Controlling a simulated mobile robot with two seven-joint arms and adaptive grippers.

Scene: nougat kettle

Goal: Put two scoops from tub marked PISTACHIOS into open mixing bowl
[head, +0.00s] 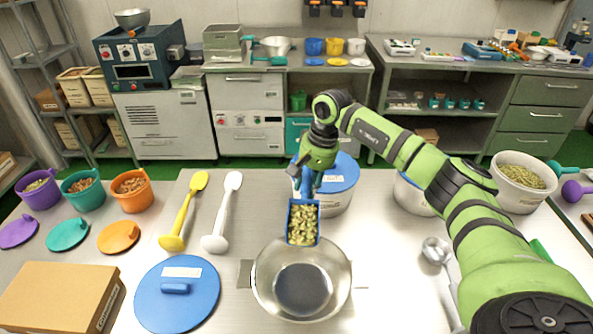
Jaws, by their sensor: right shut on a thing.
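My right gripper (309,184) is shut on a blue scoop (291,222). The scoop is full of greenish nuts (303,222) and hangs over the far rim of the steel mixing bowl (275,280). The bowl is open, and I see no nuts in it. An open white tub (524,197) of similar greenish pieces stands at the right; no marking is readable on it. A white tub with a blue lid (338,172) stands behind the scoop. Another white tub (410,196) is partly hidden by my right arm. My left gripper is out of view.
A blue lid (178,294) lies left of the bowl, beside a cardboard box (62,297). A yellow spatula (185,208) and a white spatula (222,212) lie behind it. Purple, teal and orange small tubs (131,191) stand at the left. A metal ladle (437,250) lies right.

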